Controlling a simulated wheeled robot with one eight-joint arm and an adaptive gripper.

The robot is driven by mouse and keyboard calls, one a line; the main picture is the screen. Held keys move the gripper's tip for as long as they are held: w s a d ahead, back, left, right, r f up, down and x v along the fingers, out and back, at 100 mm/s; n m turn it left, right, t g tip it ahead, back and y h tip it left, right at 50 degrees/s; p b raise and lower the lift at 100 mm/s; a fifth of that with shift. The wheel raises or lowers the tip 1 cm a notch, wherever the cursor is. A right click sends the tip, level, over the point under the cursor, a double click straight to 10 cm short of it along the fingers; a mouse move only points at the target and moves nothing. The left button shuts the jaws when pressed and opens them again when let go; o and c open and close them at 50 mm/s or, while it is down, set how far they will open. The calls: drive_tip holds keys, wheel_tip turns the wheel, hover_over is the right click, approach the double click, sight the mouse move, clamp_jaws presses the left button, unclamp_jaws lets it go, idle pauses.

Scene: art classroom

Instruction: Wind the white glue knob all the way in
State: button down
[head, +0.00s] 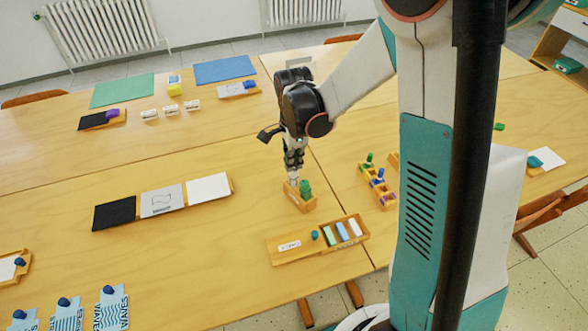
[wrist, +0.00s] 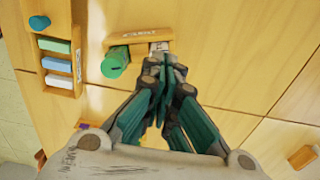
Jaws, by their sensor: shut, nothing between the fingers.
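A small wooden holder (head: 302,206) with a white label stands near the table's front edge; the holder also shows in the wrist view (wrist: 135,37). A green cylinder (head: 305,188) is in it, seen larger in the wrist view (wrist: 115,64). A small white piece (wrist: 160,46) sits beside it at the holder's end, partly covered by my fingertips; I cannot tell how far it is wound. My gripper (head: 292,178) is shut and empty, its fingertips (wrist: 163,62) close together right at the white piece. Whether they touch it cannot be told.
A wooden tray (head: 284,258) with green, blue and white blocks lies close in front of the holder. A long board (head: 232,183) with black, grey and white panels lies left. Table between is clear.

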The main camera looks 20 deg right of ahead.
drive_tip(key=shift+f, duration=0.3)
drive_tip(key=shift+r, duration=0.55)
idle(0.3)
drive_tip(key=c, duration=0.6)
unclamp_jaws()
